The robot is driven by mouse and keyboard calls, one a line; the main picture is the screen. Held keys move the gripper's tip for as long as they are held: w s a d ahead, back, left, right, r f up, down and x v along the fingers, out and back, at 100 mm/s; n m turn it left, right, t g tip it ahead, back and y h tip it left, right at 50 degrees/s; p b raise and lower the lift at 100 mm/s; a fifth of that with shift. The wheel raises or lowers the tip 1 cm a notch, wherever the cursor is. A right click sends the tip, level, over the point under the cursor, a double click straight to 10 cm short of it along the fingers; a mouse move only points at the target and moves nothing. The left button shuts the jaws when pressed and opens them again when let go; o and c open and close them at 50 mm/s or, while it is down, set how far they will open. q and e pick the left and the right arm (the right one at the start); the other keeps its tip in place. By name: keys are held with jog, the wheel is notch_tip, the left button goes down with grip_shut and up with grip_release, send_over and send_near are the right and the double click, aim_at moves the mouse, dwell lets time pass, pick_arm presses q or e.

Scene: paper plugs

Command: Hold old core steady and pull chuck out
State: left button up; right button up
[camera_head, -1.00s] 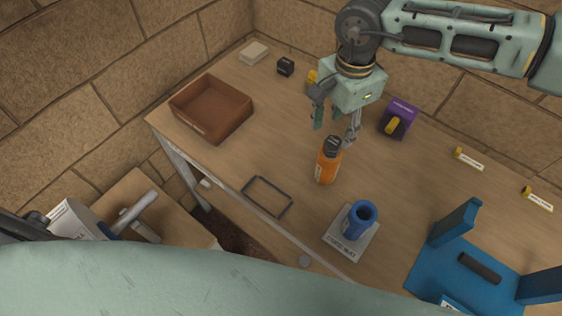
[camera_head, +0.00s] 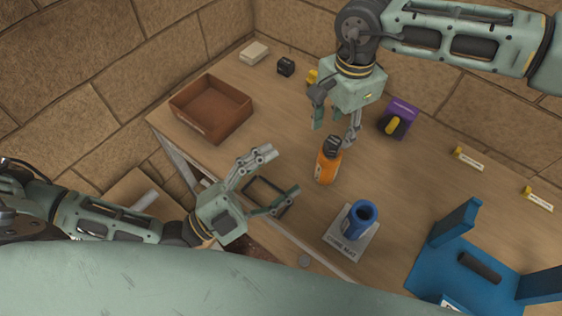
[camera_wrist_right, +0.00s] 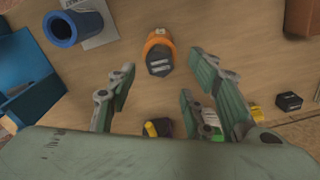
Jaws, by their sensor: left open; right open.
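An orange cylinder (camera_head: 327,168) stands upright on the table, with a dark grey piece (camera_head: 332,144) in its top; I take these for the old core and the chuck. In the right wrist view the orange cylinder (camera_wrist_right: 158,38) and dark piece (camera_wrist_right: 160,62) lie ahead of the fingers. My right gripper (camera_head: 334,126) is open, its fingers just behind and above the dark piece, with nothing held. My left gripper (camera_head: 280,172) is open and empty at the table's front edge, left of the orange cylinder and over a dark rectangular frame (camera_head: 262,182).
A blue tube (camera_head: 357,222) stands on a labelled grey plate (camera_head: 372,243) at front right. A blue stand (camera_head: 435,270) is further right. A brown tray (camera_head: 180,112) is at back left. A purple block with a yellow part (camera_head: 403,108) sits behind the right gripper.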

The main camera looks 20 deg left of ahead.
pick_arm(q)
jog(key=d+r+m+g+h, duration=0.55)
jog(key=r+m+h, duration=0.3)
jog(key=m, duration=0.55)
jog(key=m+g+y, duration=0.3)
jog(key=m+y, duration=0.3)
jog(key=m, duration=1.1)
send_near(319, 160)
jog(key=shift+w+d+r, duration=0.1)
jog(key=shift+d+r, duration=0.05)
jog(key=shift+d, duration=0.3)
jog(key=shift+w+y, duration=0.1)
jog(key=shift+y, duration=0.15)
jog(key=x, duration=1.1)
jog(key=shift+w+d, duration=0.2)
jog(key=shift+d, duration=0.1)
jog(key=shift+c, duration=0.7)
jog(key=c, duration=1.5)
